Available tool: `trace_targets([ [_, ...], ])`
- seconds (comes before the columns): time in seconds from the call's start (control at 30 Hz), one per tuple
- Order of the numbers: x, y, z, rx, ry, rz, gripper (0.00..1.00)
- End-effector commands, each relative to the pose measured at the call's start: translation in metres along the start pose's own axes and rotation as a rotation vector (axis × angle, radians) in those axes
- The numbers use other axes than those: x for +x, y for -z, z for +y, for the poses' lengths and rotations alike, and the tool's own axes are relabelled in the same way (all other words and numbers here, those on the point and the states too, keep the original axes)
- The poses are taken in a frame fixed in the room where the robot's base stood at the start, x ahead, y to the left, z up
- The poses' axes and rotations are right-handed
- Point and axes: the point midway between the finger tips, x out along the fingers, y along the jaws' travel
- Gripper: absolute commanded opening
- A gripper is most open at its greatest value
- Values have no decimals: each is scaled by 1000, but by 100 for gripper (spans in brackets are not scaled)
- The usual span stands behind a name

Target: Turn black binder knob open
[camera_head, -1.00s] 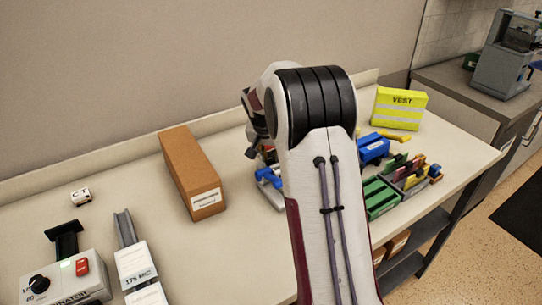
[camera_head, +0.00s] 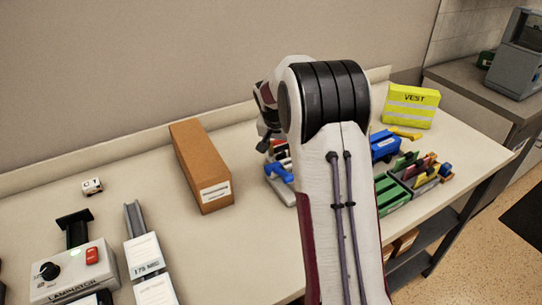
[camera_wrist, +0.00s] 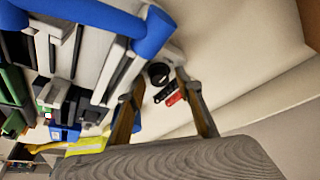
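The binder is a grey-white machine with a blue handle (camera_head: 280,173), partly hidden behind my arm in the head view. In the wrist view its blue handle (camera_wrist: 90,14) crosses the upper left, and a round black knob (camera_wrist: 158,72) shows on its pale body. My gripper (camera_wrist: 160,84) is open, with its two fingers on either side of the knob in the picture. I cannot tell whether either finger touches it. In the head view my gripper (camera_head: 266,140) hangs just behind the binder, mostly hidden by my arm.
A brown box (camera_head: 202,168) stands left of the binder. A laminator (camera_head: 75,272) with its own black knob is at front left. Green trays (camera_head: 393,193), a blue item (camera_head: 384,146) and a yellow vest pack (camera_head: 410,105) are at right. A small red-and-black item (camera_wrist: 172,96) shows near the knob.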

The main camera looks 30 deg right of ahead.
Motion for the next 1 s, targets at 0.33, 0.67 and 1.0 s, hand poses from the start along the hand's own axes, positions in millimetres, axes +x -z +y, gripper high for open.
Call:
trace_targets([
  [0.33,1,-1,2,-79,30,-3,37],
  [0.67,1,0,3,-176,71,-1,37],
  [1.0,1,0,4,-270,111,-1,37],
])
